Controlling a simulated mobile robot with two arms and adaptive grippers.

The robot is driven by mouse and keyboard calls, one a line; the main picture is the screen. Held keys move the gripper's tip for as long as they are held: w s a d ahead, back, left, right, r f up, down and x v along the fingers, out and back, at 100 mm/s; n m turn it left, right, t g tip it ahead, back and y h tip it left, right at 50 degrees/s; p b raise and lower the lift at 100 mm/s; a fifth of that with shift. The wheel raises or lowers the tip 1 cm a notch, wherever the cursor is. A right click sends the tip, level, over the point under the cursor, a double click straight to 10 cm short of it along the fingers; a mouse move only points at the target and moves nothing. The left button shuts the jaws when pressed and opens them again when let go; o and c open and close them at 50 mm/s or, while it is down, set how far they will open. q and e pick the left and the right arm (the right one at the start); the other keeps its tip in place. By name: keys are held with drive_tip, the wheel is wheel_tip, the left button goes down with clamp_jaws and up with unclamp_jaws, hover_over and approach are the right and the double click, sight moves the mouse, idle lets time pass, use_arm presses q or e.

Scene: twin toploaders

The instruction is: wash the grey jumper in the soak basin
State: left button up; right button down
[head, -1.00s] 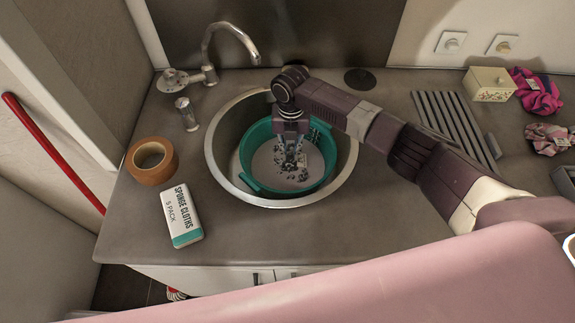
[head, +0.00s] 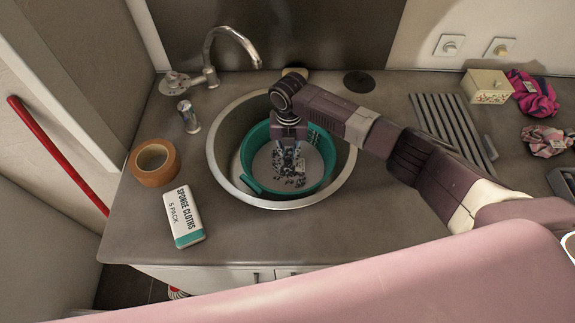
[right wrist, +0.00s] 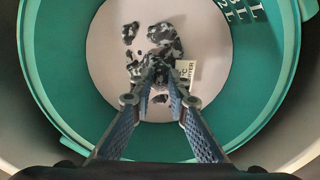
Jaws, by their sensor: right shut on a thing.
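The green soak basin (head: 253,184) sits inside the round steel sink and holds pale, cloudy liquid (head: 262,165). Patches of dark and light grey patterned cloth, the grey jumper (head: 280,183), break the surface near its middle; the rest is hidden under the liquid. In the right wrist view the jumper (right wrist: 166,38) shows as separate patches, and a white printed tag (right wrist: 187,70) lies beside the fingers. My right gripper (head: 290,165) points down into the basin. In the right wrist view its fingers (right wrist: 155,76) converge on the cloth. My left gripper is out of view.
The sink rim (head: 222,182) surrounds the basin. A tap (head: 210,70) stands behind left. Brown tape (head: 153,163) and a sponge-cloth pack (head: 184,217) lie left. A drainer (head: 450,125), small box (head: 487,86) and scrunchies (head: 533,93) are right. The front counter is clear.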

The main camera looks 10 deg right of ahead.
drive_tip(key=shift+w, duration=0.3)
drive_tip(key=shift+r, duration=0.1)
wheel_tip(320, 180, up, 13)
drive_tip(key=p, duration=1)
